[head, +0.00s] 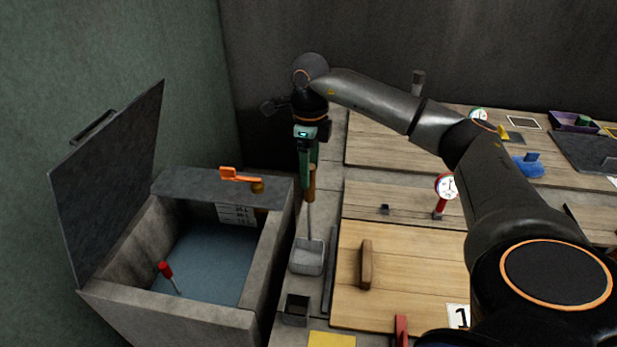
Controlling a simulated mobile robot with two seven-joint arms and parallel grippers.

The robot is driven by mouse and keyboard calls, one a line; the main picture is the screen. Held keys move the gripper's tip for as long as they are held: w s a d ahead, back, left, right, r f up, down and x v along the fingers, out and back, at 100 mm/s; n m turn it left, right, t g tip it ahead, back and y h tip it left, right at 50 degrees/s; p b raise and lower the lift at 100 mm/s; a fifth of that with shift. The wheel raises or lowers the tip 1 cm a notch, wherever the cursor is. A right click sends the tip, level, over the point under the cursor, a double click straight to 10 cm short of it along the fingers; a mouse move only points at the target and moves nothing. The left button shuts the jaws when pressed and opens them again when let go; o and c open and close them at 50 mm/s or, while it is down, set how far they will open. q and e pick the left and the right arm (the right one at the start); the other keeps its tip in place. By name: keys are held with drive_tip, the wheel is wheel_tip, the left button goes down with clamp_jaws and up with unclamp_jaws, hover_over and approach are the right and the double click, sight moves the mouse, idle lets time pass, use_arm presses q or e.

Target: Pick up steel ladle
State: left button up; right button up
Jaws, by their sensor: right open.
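The steel ladle (307,257) has a square grey scoop, a thin shaft and a brown wooden handle (311,190). It is on the narrow grey ledge between the stone basin and the wooden boards, with its handle pointing to the back. My right gripper (307,172) reaches down from above at the handle's far end, with its jaws open. Its fingers partly cover the handle's top, and I cannot tell whether they touch it. My left gripper is not in view.
A small square box (295,309) is in front of the scoop. Wooden boards with a red gauge (446,188) lie right.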

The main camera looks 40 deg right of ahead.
drive_tip(key=shift+f, duration=0.25)
clamp_jaws()
idle(0.4)
idle(0.9)
